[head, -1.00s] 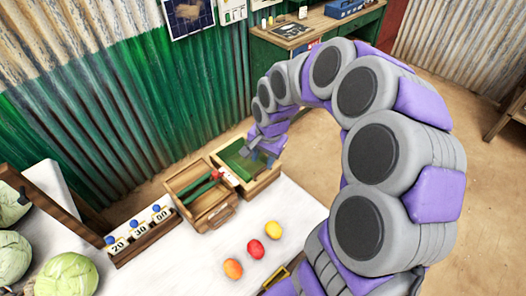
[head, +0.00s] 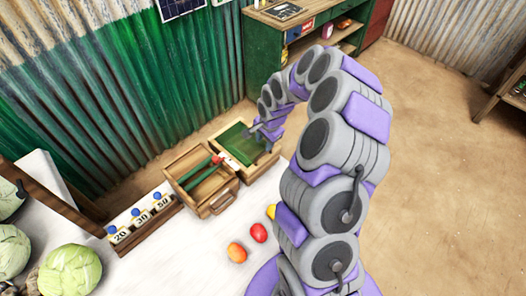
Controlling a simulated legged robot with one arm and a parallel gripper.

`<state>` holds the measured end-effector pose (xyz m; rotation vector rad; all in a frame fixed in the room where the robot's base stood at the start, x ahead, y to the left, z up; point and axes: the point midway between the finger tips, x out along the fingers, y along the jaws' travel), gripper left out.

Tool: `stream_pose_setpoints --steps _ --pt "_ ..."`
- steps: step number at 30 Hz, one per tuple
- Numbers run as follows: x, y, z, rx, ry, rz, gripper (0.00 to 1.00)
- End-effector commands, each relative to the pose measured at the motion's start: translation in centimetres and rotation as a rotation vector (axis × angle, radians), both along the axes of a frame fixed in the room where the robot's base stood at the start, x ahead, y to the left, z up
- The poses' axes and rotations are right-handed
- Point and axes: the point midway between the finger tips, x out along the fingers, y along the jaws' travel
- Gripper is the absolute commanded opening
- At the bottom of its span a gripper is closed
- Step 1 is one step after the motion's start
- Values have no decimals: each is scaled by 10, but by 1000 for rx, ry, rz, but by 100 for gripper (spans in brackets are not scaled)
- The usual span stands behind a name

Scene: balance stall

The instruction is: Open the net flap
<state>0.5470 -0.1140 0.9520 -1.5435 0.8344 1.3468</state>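A wooden box (head: 185,160) with two compartments stands at the back of the white table. Its right compartment is covered by a green net flap (head: 238,145), which looks flat over the opening. The left compartment is open at the top, with a green bar with a red end (head: 217,160) across it. My gripper (head: 254,130) is at the right edge of the net flap, at the end of my purple and grey arm. It is small here, and I cannot tell whether its fingers are open or touch the flap.
An orange fruit (head: 237,253), a red fruit (head: 258,233) and a partly hidden yellow one (head: 271,211) lie on the white table (head: 190,262) in front of the box. Number cards with blue balls (head: 141,217) stand left. Cabbages (head: 70,272) lie at the lower left. A green cabinet (head: 262,55) stands behind.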

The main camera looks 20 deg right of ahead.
Motion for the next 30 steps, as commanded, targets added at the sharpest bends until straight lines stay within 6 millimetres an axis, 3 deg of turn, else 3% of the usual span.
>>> stream_pose_setpoints --steps 3,12,25,30 --pt "3 -2 -27 5 5 0 40" --pt "12 -3 -67 7 0 -2 40" --pt "13 2 -73 3 -1 -1 40" --pt "13 -1 -73 5 -1 -1 24"
